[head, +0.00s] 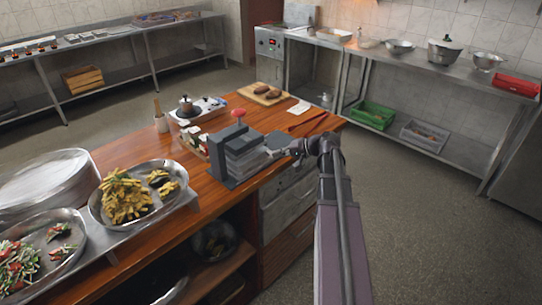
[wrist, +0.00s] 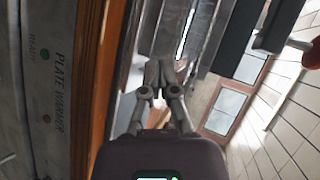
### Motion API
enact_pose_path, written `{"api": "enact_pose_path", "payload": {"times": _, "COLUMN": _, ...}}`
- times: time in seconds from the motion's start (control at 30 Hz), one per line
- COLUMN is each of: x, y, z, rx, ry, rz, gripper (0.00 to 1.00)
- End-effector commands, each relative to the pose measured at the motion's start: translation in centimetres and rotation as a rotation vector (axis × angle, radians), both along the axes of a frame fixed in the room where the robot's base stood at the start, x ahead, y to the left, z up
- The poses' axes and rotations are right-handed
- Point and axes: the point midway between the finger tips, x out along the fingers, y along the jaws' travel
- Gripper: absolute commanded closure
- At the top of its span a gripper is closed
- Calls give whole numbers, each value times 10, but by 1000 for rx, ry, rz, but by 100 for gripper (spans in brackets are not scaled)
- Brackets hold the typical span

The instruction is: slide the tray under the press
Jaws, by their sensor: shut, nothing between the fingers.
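The press (head: 217,157) is a dark grey frame with a red knob (head: 238,114), standing on the wooden counter. A grey metal tray-like block (head: 245,155) sits at its right side, partly within the frame; I cannot tell exactly how far under it is. My gripper (head: 296,148) is shut and empty just right of this block, low over the counter's right part. In the wrist view my closed fingertips (wrist: 159,75) point at grey metal faces of the tray (wrist: 164,28); whether they touch is unclear. The dark press part (wrist: 240,38) shows at the upper right there.
A cutting board (head: 262,93) with brown pieces, a white cloth (head: 299,107) and a red stick (head: 309,120) lie behind my gripper. Platters of food (head: 140,190) fill the counter's left. A plate warmer panel (wrist: 50,90) shows in the wrist view.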

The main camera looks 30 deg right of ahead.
Motion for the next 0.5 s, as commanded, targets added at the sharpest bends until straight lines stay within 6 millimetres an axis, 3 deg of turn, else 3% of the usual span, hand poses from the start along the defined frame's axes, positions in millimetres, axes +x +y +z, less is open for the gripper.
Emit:
{"api": "enact_pose_path", "payload": {"times": 0.03, "x": 6, "y": -23, "z": -12, "rx": 37, "ry": -31, "rz": -35, "gripper": 100}}
{"api": "enact_pose_path", "payload": {"times": 0.2, "x": 9, "y": -78, "z": -10, "rx": 157, "ry": -132, "rz": -126, "gripper": 100}}
{"api": "enact_pose_path", "payload": {"times": 0.33, "x": 8, "y": -108, "z": -6, "rx": 218, "ry": -188, "rz": -175, "gripper": 100}}
{"api": "enact_pose_path", "payload": {"times": 0.5, "x": 6, "y": -126, "z": -2, "rx": 255, "ry": -224, "rz": -203, "gripper": 100}}
